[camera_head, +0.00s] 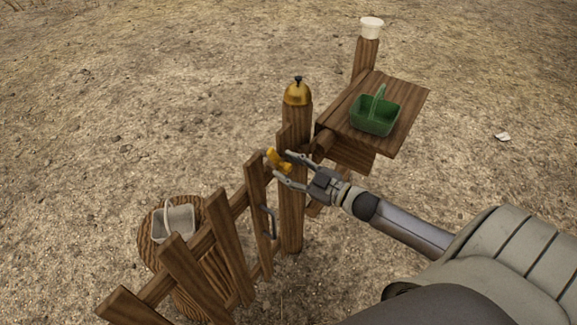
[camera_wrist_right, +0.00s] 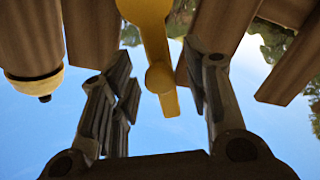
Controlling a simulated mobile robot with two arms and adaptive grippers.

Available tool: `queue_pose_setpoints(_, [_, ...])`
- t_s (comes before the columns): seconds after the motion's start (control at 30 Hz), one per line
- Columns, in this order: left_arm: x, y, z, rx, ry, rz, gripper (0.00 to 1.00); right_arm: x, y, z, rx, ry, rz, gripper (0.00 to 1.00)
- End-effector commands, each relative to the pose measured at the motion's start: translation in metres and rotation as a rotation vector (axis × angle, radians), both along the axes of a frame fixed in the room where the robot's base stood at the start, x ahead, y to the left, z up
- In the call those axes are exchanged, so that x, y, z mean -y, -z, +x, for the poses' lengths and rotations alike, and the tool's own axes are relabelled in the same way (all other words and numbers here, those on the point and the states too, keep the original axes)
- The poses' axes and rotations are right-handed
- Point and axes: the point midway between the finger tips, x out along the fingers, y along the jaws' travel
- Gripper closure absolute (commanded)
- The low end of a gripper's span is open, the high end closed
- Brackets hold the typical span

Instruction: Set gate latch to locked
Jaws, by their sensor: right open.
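The gate (camera_head: 217,248) is made of wooden pickets and rails and stands left of a wooden post (camera_head: 291,215). The yellow gate latch (camera_head: 275,158) is at the top of the gate beside this post. My right gripper (camera_head: 283,168) reaches in from the right, open, with its fingers around the latch. In the right wrist view, the yellow latch (camera_wrist_right: 156,55) hangs between the two spread fingers (camera_wrist_right: 162,90), with gaps on both sides. I cannot tell the latch's setting for sure. My left gripper is not in view.
A brass cap with a black knob (camera_head: 297,93) tops the post. A wooden shelf (camera_head: 413,103) holds a green basket (camera_head: 374,125). A white cup (camera_head: 372,27) sits on a rear post. A grey basket (camera_head: 174,224) stands on a stump. A dark handle (camera_head: 269,222) is on the gate.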

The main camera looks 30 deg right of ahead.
Motion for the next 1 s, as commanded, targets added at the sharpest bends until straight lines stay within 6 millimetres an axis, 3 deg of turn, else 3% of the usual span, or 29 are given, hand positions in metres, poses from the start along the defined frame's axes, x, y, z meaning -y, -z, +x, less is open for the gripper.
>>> queue_pose_setpoints(0.37, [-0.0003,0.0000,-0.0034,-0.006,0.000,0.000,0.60,-0.0022,0.0005,0.0044,-0.001,0.000,-0.001,0.56])
queue_pose_setpoints(0.73, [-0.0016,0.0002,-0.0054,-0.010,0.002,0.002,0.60,-0.0022,0.0004,0.0043,-0.001,0.000,-0.001,1.00])
queue_pose_setpoints(1.0, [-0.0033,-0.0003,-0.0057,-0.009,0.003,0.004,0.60,-0.0030,0.0002,0.0042,-0.002,0.000,0.002,1.00])
